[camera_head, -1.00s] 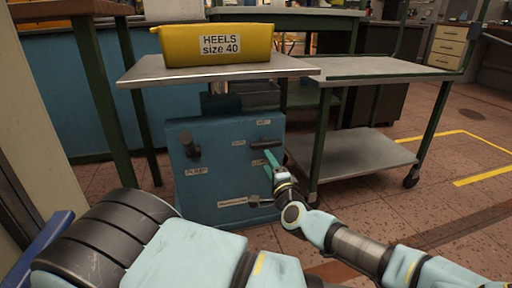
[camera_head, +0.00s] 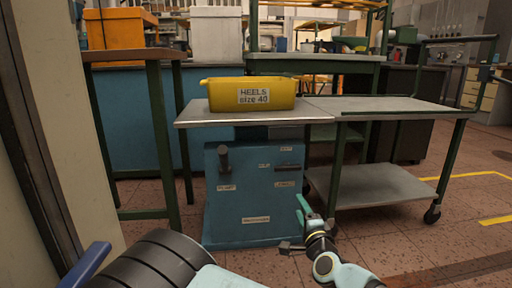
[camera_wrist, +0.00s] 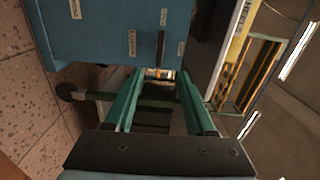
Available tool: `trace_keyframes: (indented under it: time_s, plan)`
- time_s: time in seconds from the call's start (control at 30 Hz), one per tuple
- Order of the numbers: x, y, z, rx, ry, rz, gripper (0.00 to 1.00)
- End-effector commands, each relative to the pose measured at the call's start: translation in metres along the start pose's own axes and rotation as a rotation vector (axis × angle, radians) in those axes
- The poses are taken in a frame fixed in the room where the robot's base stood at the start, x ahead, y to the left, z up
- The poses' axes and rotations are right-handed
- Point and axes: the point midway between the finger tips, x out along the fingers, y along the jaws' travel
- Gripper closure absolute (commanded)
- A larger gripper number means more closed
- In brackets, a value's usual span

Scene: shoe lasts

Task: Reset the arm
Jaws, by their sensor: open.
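My gripper (camera_head: 303,210) is in the head view, in front of the lower right of a blue lift cabinet (camera_head: 238,195). In the wrist view its two green fingers (camera_wrist: 158,95) stand apart with nothing held between them. The cabinet fills the upper left of the wrist view, turned on its side, and a dark lever (camera_wrist: 160,48) shows on its face beyond the fingers. Labels mark the cabinet's controls. In the head view my gripper looks apart from the cabinet face, but the exact gap is hard to tell.
A yellow bin (camera_head: 225,94) labelled "HEELS size 40" sits on the lift's metal top (camera_head: 200,118). A green-framed wheeled cart (camera_head: 385,186) stands beside it on the right. A workbench (camera_head: 120,56) stands at the left. Tiled floor at the front right is open.

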Motion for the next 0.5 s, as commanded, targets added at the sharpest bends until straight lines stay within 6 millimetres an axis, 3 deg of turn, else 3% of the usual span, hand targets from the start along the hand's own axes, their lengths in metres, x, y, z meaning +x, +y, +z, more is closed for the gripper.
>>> trace_keyframes:
  time_s: [0.5]
  plan:
    - [0.008, 0.048, 0.075, -0.082, -0.258, 0.271, 0.45]
